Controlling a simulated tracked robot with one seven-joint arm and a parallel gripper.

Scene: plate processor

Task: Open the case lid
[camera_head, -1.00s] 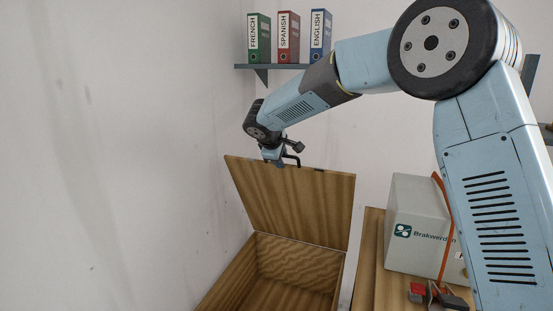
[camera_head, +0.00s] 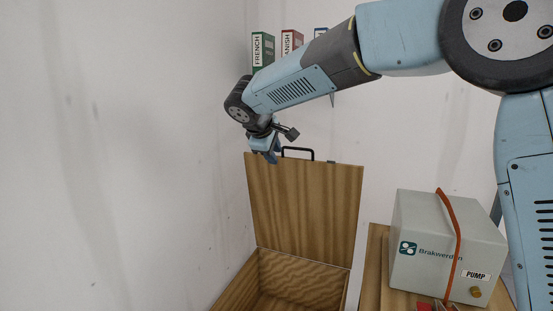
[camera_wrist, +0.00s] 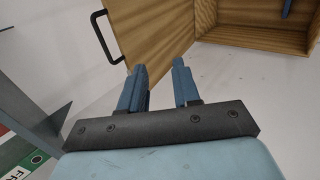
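The wooden case (camera_head: 308,278) stands low in the head view, with its inside showing. Its wooden lid (camera_head: 305,210) stands raised, close to upright, at the back of the case. A black handle (camera_head: 298,150) sits on the lid's top edge; the handle also shows in the wrist view (camera_wrist: 100,35). My gripper (camera_head: 272,158) is at the lid's upper left corner, left of the handle. In the wrist view my gripper's two blue fingers (camera_wrist: 160,72) are apart with nothing between them, and the handle is outside them. Whether a finger touches the lid I cannot tell.
A grey pump box (camera_head: 430,235) with an orange hose stands on a wooden surface right of the case. Binders (camera_head: 263,50) stand on the back wall's shelf, partly behind my arm. The white wall (camera_head: 110,150) at left is bare.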

